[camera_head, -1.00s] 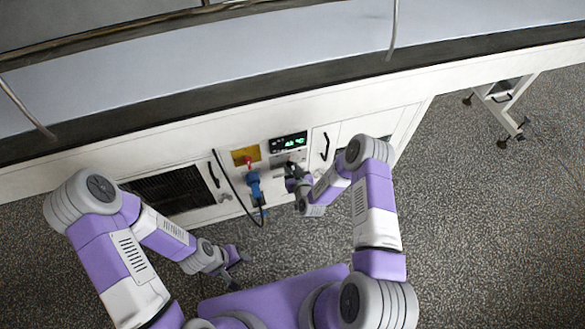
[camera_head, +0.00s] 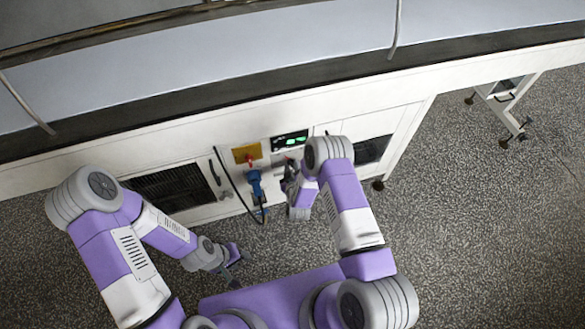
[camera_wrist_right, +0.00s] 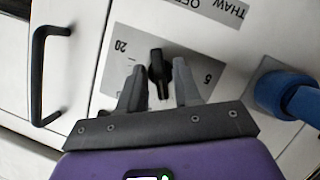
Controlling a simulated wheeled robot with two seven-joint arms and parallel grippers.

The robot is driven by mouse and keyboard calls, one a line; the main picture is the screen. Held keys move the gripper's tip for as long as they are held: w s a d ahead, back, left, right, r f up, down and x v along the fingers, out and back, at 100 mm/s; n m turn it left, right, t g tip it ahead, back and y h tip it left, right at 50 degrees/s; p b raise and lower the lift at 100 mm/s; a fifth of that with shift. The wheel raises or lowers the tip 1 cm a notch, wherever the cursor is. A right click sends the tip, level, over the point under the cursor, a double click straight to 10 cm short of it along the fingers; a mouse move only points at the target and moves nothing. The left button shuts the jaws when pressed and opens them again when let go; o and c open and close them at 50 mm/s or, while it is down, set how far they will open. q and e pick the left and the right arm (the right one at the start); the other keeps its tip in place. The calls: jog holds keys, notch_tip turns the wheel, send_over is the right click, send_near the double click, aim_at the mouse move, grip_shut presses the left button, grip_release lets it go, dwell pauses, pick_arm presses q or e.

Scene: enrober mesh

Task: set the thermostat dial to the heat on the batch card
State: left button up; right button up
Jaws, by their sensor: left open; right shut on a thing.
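The thermostat dial (camera_wrist_right: 157,68) is a black knob on a grey scale plate (camera_wrist_right: 125,40) in the right wrist view. The plate shows "20" left of the knob and "5" right of it. My right gripper (camera_wrist_right: 158,88) is shut on the dial, one finger on each side. In the head view my right gripper (camera_head: 290,184) is at the cabinet front, and my forearm hides the dial. My left gripper (camera_head: 236,261) is open and empty, low over the floor. I cannot make out a batch card.
A display (camera_head: 290,141) with green digits, too small to read, sits above the dial area. A yellow plate with a red knob (camera_head: 248,155) and a blue plug (camera_head: 256,186) with a black cable are close on the left. A black door handle (camera_wrist_right: 38,75) is beside the dial plate.

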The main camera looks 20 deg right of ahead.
dwell(0.4)
jog(key=o, duration=0.7)
jog(key=shift+c, duration=0.2)
jog(key=shift+s, duration=0.1)
jog(key=p+v, duration=0.2)
jog(key=v, duration=0.5)
jog(key=shift+s, duration=0.2)
jog(key=shift+r, duration=0.1)
